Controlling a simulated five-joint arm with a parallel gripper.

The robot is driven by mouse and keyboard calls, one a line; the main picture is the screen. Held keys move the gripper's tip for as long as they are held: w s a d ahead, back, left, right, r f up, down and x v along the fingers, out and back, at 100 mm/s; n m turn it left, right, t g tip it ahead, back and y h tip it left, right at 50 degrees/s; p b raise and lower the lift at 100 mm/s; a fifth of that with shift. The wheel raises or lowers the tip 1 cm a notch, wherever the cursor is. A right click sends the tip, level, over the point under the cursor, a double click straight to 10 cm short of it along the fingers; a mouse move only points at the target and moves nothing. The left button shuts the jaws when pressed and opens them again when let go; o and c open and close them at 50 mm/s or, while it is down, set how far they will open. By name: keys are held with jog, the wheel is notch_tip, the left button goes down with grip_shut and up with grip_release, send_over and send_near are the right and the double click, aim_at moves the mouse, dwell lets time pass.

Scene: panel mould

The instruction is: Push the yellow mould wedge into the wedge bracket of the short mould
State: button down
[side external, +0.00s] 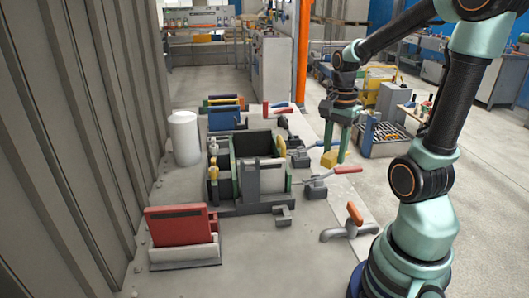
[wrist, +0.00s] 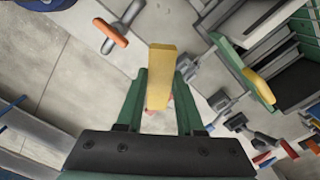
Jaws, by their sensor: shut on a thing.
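My gripper (side external: 337,152) is shut on the yellow mould wedge (side external: 329,158), held upright-armed to the right of the mould and apart from it. In the wrist view the wedge (wrist: 159,78) sits between the two green fingers (wrist: 160,100) and sticks out beyond their tips. The short mould (side external: 262,182), with green and dark grey walls, stands in the middle of the table; part of it shows at the right of the wrist view (wrist: 290,80). A small grey bracket (side external: 283,216) lies at its near side; I cannot tell whether it is the wedge bracket. Other yellow pieces (side external: 280,145) sit on the mould.
Red-handled clamps (side external: 345,170) stand along the mould's right side. An orange-handled tool (side external: 354,214) lies near the table's right edge. A red block (side external: 178,224) is at front left, a white cylinder (side external: 184,138) at back left. A corrugated wall bounds the left.

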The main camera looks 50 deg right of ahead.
aim_at(330, 152)
jog(key=n, duration=0.1)
jog(key=f+n, duration=0.1)
jog(key=n, duration=0.1)
jog(key=shift+w+a+f+n, duration=0.1)
jog(key=shift+w+f+n, duration=0.2)
jog(key=shift+n, duration=0.1)
jog(key=n, duration=0.2)
jog(key=f+n, duration=0.1)
jog(key=shift+w+a+f+n, duration=0.1)
jog(key=shift+w+f+n, duration=0.1)
jog(key=shift+n, duration=0.2)
notch_tip(330, 152, down, 7)
jog(key=a+n, duration=0.2)
jog(key=n, duration=1.8)
jog(key=shift+w+f+n, duration=0.15)
jog(key=shift+w+n, duration=0.25)
jog(key=shift+w, duration=0.05)
jog(key=shift+f, duration=3.2)
jog(key=shift+f, duration=0.15)
